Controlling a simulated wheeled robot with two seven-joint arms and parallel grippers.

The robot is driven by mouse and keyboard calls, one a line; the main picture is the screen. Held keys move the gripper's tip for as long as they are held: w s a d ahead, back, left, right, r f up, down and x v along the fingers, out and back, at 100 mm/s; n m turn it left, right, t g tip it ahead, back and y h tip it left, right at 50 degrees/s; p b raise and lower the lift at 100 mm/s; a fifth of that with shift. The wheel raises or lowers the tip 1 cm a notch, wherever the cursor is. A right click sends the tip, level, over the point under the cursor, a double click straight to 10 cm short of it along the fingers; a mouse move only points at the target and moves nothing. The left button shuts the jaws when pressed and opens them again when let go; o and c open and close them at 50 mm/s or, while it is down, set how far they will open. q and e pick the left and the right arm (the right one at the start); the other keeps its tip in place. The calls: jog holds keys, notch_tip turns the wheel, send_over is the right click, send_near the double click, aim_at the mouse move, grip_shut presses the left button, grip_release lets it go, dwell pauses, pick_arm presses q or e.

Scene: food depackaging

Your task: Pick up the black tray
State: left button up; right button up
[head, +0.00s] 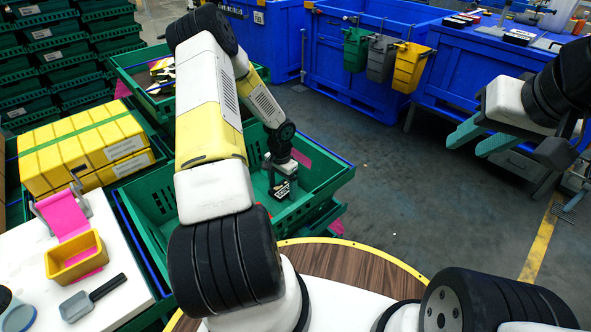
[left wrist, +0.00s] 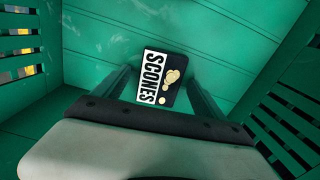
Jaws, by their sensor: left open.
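The black tray (left wrist: 176,92) is a small black pack with a white "SCONES" label. It lies on the floor of a green crate (head: 330,172), and shows in the head view (head: 281,192) right at my left gripper. My left gripper (head: 284,182) reaches down into the crate. In the left wrist view its open fingers (left wrist: 163,82) stand on either side of the tray; I cannot tell whether they touch it. My right gripper (head: 466,146) is raised over the floor at the right, open and empty, its teal fingers apart.
The crate's walls surround my left gripper. Another green crate (head: 122,62) with packs stands behind. A white worktop (head: 100,222) at the left holds a yellow container (head: 76,256) and a scoop (head: 84,300). Blue bins (head: 340,60) stand at the back; the grey floor is clear.

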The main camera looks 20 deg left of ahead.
pick_arm(q)
jog(key=c, duration=1.5)
jog(key=shift+r, duration=0.1)
